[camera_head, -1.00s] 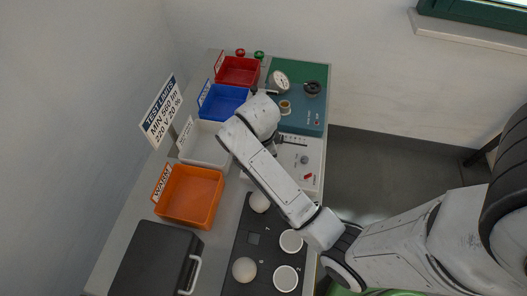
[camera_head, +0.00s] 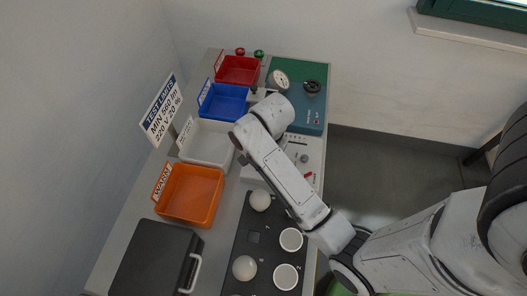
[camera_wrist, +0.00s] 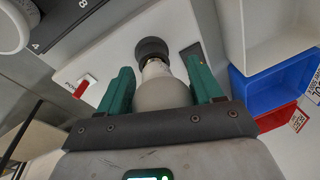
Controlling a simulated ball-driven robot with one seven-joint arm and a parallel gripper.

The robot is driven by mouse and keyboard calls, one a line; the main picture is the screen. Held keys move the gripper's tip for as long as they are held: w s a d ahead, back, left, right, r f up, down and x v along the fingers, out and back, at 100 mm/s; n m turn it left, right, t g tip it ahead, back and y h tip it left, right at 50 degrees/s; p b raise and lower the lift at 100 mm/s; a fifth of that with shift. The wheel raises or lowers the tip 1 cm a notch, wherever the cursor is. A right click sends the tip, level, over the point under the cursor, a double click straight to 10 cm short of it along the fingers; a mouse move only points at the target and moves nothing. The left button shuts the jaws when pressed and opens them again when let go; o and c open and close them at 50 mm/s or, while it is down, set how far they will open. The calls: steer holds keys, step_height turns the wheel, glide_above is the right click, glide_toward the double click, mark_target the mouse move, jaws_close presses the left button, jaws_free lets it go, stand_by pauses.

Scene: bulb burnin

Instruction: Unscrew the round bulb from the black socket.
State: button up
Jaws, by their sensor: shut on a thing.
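In the wrist view the round bulb (camera_wrist: 163,94) is pale, with a metal screw base (camera_wrist: 154,68) pointing away from me. My gripper (camera_wrist: 162,77) has its two green fingers on either side of the bulb's globe and is shut on it. The black socket (camera_wrist: 151,47) sits just beyond the screw base on a white panel. Part of the metal base shows between globe and socket; I cannot tell whether its end is still inside. In the head view my arm hides the bulb, the socket and my gripper.
Red (camera_head: 238,70), blue (camera_head: 223,101), white (camera_head: 207,145) and orange (camera_head: 190,194) trays line the bench's left side. A black board (camera_head: 254,238) with round bulbs and white cups lies in front. A dark case (camera_head: 153,262) stands at the front left. A teal panel (camera_head: 305,118) is behind.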

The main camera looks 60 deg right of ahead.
steer(key=n, duration=0.3)
steer(key=s+n, duration=0.1)
steer(key=n, duration=0.1)
steer(key=shift+d+n+y, duration=0.3)
steer(key=shift+d+y, duration=0.1)
steer(key=shift+w+d+r, duration=0.1)
steer(key=shift+d+r, duration=0.1)
steer(key=shift+r, duration=0.15)
steer(key=shift+a+r, duration=0.1)
steer(key=shift+r, duration=0.25)
steer(key=shift+a+r, duration=0.2)
steer(key=shift+r, duration=0.9)
